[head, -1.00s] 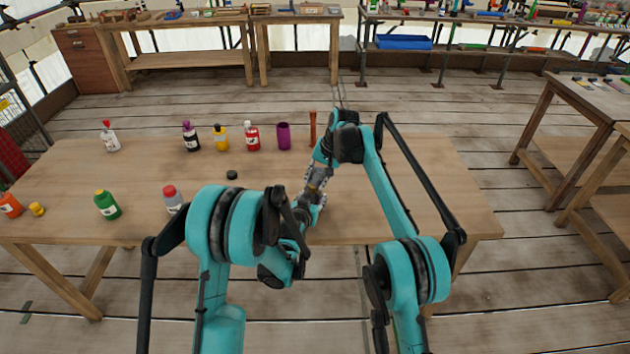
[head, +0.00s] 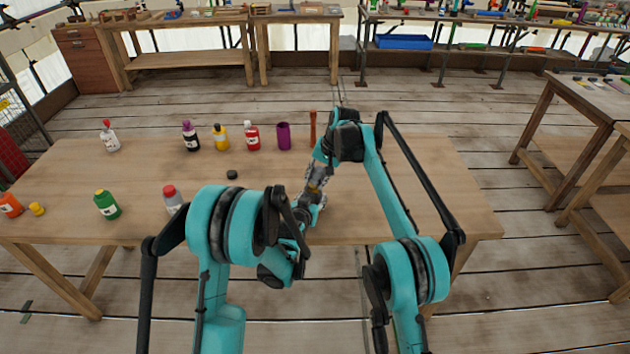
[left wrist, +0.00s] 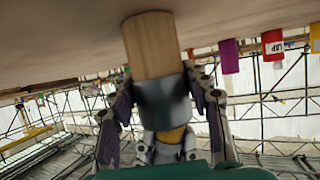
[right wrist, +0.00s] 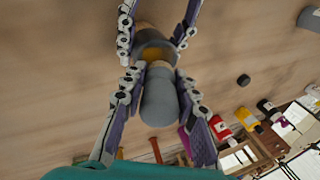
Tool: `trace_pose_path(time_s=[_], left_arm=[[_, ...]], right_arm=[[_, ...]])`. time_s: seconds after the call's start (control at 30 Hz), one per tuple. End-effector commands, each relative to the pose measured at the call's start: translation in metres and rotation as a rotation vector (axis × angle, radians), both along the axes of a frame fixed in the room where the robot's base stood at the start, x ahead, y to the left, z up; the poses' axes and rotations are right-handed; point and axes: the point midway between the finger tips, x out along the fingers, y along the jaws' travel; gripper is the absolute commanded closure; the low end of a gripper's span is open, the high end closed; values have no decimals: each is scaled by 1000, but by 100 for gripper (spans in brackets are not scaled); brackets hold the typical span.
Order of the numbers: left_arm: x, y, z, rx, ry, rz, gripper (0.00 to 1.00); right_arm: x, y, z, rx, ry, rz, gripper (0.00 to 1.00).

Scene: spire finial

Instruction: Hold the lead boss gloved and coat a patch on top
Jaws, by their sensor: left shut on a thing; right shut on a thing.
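My left gripper (head: 308,208) is shut on what looks like the lead boss, a dark grey collar (left wrist: 163,102) with a pale wooden cylinder (left wrist: 152,45). In the right wrist view, an amber area (right wrist: 153,54) shows within the grey rim at its end. My right gripper (head: 319,176) is shut on a smooth grey round-ended tool (right wrist: 159,98) with a tan tip toward the amber area. The tip is at or very close to that area; I cannot tell whether they touch. The grippers face each other above the table front. The fingers partly hide both things.
On the table (head: 400,215) stand a purple cup (head: 283,136), a brown upright stick (head: 313,128), red (head: 252,136), yellow (head: 221,138) and green (head: 107,205) bottles, and several others. A small black disc (head: 232,174) lies left of my grippers. The table's right side is clear.

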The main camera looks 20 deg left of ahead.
Motion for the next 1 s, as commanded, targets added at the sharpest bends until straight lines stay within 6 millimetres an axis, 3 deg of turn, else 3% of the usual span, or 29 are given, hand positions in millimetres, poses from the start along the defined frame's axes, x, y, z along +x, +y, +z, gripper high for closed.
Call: trace_pose_path(time_s=[0.47,1.0], left_arm=[[0,0,0,0,1,0,85],[0,0,0,0,1,0,85]], right_arm=[[-22,0,-2,0,0,1,100],[0,0,-2,0,0,0,100]])
